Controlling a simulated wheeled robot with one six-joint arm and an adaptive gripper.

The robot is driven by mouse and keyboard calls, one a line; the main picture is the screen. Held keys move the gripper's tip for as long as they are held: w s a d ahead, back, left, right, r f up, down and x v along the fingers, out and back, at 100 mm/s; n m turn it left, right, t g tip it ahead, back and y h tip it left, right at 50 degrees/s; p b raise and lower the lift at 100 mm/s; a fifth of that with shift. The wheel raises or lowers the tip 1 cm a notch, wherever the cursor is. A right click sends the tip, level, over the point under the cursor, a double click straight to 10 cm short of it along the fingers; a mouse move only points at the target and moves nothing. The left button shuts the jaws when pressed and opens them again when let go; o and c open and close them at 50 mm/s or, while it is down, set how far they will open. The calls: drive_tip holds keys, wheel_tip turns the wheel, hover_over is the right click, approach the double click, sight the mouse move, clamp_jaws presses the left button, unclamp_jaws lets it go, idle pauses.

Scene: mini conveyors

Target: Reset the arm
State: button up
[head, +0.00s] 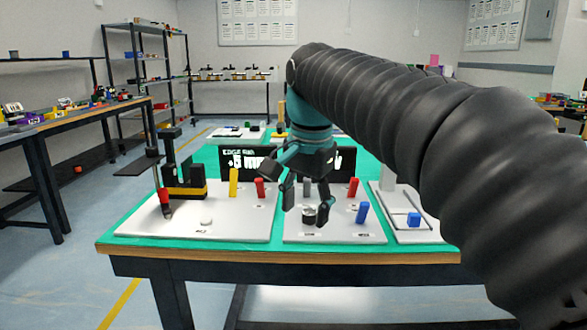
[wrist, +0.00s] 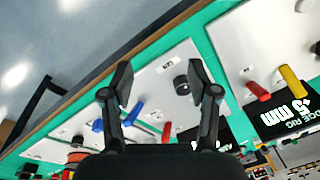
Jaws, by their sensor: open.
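My gripper (head: 304,200) is open and empty. In the head view it hangs over the middle white board (head: 342,236), with its fingers pointing down. In the wrist view my gripper (wrist: 160,88) shows two dark fingers spread apart, with the board below. A dark round knob with a silver side (head: 309,215) is on the board close to the fingers; it also shows in the wrist view (wrist: 182,86), between the fingers. My arm's dark ribbed sleeve covers much of the right side of the head view.
Red (head: 353,188) and blue (head: 362,212) upright pieces stand on the middle board. The left board (head: 240,222) bears a yellow piece (head: 233,182), a red piece (head: 259,188) and a black-and-yellow fixture (head: 184,188). A blue block (head: 414,219) is at right. Floor at left is open.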

drive_tip(key=s+d+f+n+t, duration=0.2)
drive_tip(key=s+d+f+n, duration=0.1)
drive_tip(key=s+d+f, duration=0.4)
drive_tip(key=s+d+f+n+t, duration=0.2)
drive_tip(key=s+d+f+n, duration=0.2)
drive_tip(key=s+f, duration=0.7)
drive_tip(key=shift+d+f, duration=0.3)
drive_tip(key=shift+d, duration=1.1)
